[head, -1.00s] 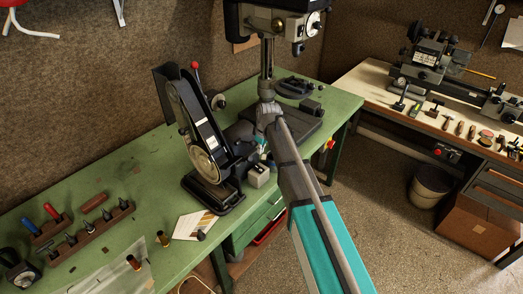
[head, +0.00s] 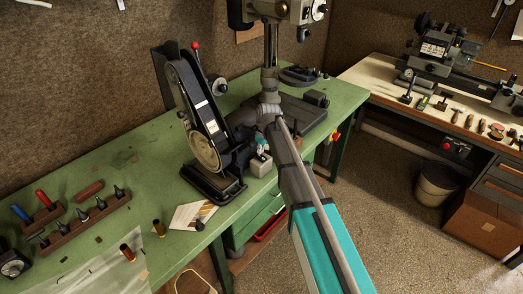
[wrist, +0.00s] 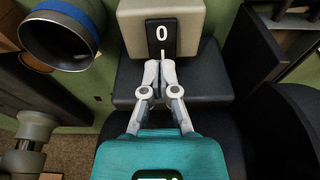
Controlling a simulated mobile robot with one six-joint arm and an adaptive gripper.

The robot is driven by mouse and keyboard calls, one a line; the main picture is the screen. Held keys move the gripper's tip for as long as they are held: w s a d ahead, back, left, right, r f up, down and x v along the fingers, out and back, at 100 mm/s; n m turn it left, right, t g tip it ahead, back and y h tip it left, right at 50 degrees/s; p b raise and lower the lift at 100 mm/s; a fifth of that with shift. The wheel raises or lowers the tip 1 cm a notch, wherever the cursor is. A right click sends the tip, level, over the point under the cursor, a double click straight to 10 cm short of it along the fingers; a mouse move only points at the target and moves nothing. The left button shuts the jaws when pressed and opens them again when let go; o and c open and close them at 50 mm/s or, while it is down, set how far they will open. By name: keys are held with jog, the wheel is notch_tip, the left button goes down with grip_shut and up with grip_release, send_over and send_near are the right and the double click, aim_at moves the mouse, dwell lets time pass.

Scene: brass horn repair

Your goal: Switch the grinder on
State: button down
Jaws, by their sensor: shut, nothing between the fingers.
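The grinder (head: 198,115) is a dark upright belt machine with a round disc, standing on the green bench. Its pale switch box (head: 261,165) sits at its front right corner. In the wrist view the box (wrist: 190,20) carries a black switch plate (wrist: 161,33) marked with a white "0". A small white mark or lever shows just below the "0", partly behind my fingertips. My gripper (wrist: 160,66) is shut and empty, its tips right in front of the plate's lower part. I cannot tell whether they touch it. In the head view my gripper (head: 263,147) is just above the box.
A drill press (head: 270,60) stands behind the grinder. In the wrist view a blue-banded round thing (wrist: 60,38) is at upper left.

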jog(key=shift+w+a+f+b, duration=0.1)
jog(key=shift+f+b, duration=0.35)
jog(key=shift+f, duration=0.2)
jog(key=shift+w+a+f+h, duration=0.1)
jog(key=shift+w+f+h, duration=0.05)
jog(key=shift+f+h, duration=0.15)
jog(key=shift+g, duration=0.3)
jog(key=shift+s, duration=0.25)
jog(key=shift+s+d+r, duration=0.15)
jog(key=shift+s+d, duration=0.15)
jog(key=shift+d, duration=0.4)
jog(key=shift+r, duration=0.2)
